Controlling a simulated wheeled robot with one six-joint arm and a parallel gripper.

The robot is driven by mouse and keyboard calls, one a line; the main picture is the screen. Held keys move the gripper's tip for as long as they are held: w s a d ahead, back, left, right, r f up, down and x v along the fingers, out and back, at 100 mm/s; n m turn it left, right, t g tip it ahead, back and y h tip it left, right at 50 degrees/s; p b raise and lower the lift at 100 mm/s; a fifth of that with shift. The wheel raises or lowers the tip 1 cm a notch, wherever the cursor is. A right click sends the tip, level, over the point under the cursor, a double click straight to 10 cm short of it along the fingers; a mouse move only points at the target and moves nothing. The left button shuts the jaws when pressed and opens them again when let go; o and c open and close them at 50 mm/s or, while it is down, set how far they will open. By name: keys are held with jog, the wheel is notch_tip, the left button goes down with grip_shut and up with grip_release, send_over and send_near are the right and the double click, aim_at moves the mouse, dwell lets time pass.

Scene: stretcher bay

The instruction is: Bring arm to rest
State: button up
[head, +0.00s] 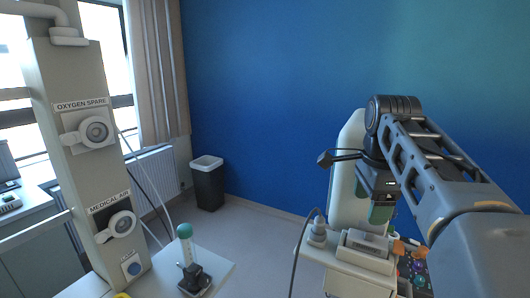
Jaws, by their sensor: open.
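My arm reaches in from the right edge of the head view and bends down at its far joint. My gripper (380,212) hangs from it, pointing down, with green parts at its lower end. It is open, and I see nothing held in it. It is in front of a tall pale panel and above a small cart top (345,265). I cannot tell its exact height above the cart.
A pale column (75,170) at left carries an oxygen outlet (94,132) and a medical air outlet (120,224). A flowmeter with a green top (185,231) stands on a white surface. A bin (207,184) stands by the blue wall. Open floor lies between.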

jog(key=s+a+f+n, duration=0.1)
jog(key=f+n, duration=0.2)
jog(key=s+a+f+n+t, duration=0.1)
jog(key=f+n, duration=0.2)
jog(key=s+a+f+n+t, duration=0.1)
jog(key=s+f+n, duration=0.1)
jog(key=f+n, duration=0.1)
jog(key=shift+s+a, duration=0.1)
jog(key=shift+a, duration=0.2)
jog(key=s+a+f+n+t, duration=0.1)
jog(key=s+a+f+n, duration=0.1)
jog(key=s+f+n, duration=0.3)
notch_tip(320, 180, down, 6)
jog(key=n, duration=0.4)
jog(key=shift+a+n+t, duration=0.15)
jog(key=shift+n+t, duration=0.25)
jog(key=shift+s+f, duration=0.1)
